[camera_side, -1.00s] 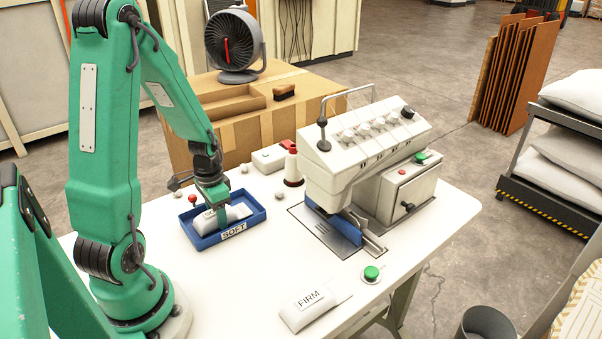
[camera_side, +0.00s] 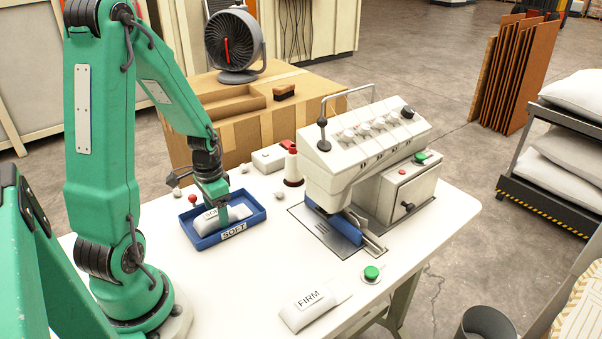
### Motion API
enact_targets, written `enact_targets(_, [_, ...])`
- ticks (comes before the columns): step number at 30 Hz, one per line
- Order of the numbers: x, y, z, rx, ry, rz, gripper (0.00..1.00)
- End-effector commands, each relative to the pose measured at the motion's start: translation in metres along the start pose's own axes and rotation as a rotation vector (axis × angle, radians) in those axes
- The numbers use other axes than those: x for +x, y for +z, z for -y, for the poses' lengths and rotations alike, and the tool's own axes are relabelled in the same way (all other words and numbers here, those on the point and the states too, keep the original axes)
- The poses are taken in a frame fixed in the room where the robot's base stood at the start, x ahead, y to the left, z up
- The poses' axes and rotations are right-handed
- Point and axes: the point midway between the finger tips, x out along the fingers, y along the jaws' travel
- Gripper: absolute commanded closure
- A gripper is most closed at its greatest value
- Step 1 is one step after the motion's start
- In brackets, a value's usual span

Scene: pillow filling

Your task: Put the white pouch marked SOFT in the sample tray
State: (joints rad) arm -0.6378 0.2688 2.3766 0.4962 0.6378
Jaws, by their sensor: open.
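Whether the fingers touch the pouch cannot be told. A second white pouch marked FIRM (camera_side: 308,306) lies at the table's front edge.
A sewing machine (camera_side: 365,145) stands right of the tray. A green button (camera_side: 371,273) is near the front edge. The table between tray and FIRM pouch is clear.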

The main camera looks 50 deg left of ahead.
Motion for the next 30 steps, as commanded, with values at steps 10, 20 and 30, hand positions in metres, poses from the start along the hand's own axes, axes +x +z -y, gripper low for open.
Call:
enact_targets(10, [-0.04, -0.001, 0.001, 0.0, -0.003, -0.005, 0.27])
enact_targets(20, [-0.084, 0.0, 0.0, 0.0, -0.003, -0.003, 0.27])
enact_targets(30, [-0.107, 0.0, 0.0, 0.0, 0.0, 0.0, 0.27])
